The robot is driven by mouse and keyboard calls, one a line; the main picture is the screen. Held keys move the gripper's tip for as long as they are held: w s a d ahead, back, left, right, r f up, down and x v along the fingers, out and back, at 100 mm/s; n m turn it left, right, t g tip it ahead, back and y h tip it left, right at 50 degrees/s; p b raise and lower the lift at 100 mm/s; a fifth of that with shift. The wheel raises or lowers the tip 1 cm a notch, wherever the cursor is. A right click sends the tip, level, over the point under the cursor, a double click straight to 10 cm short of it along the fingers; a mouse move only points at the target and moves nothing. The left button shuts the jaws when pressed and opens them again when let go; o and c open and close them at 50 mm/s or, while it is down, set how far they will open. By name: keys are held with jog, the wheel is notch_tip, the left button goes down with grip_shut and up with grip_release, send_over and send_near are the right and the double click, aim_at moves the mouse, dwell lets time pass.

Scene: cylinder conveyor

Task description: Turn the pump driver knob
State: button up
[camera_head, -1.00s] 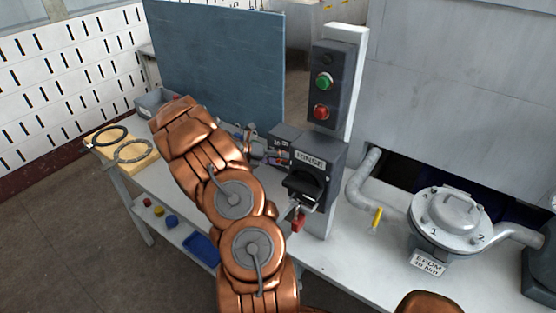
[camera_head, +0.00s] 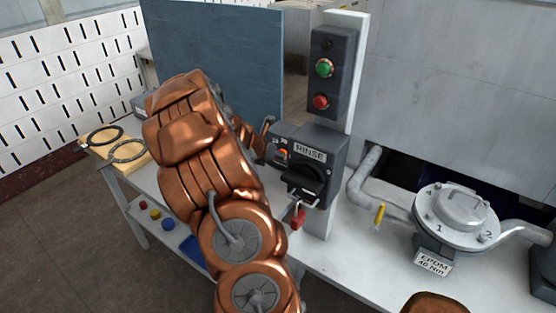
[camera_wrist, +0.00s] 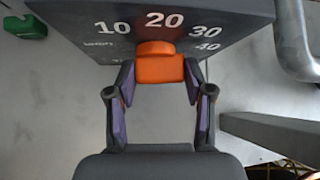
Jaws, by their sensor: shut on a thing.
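The pump driver (camera_wrist: 240,22) is a dark box with a dial marked 10, 20, 30, 40. Its orange knob (camera_wrist: 158,68) sits below the 20, its pointer near that number. My gripper (camera_wrist: 159,77) has its two purple-padded fingers on either side of the knob, and it is shut on the knob. In the head view the dial box (camera_head: 277,134) shows just left of the RINSE switch, with a bit of the orange knob (camera_head: 283,153). My arm hides most of the gripper there.
The RINSE switch (camera_head: 310,180) with a black handle and red padlock (camera_head: 298,217) hangs close right of the knob. A button post (camera_head: 345,80) rises above. A round EPDM housing (camera_head: 455,214) stands right. Rings (camera_head: 126,151) lie on the left of the table.

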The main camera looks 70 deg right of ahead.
dwell(0.5)
jog(key=o, duration=1.2)
jog(key=shift+c, duration=0.2)
jog(key=v, duration=1.2)
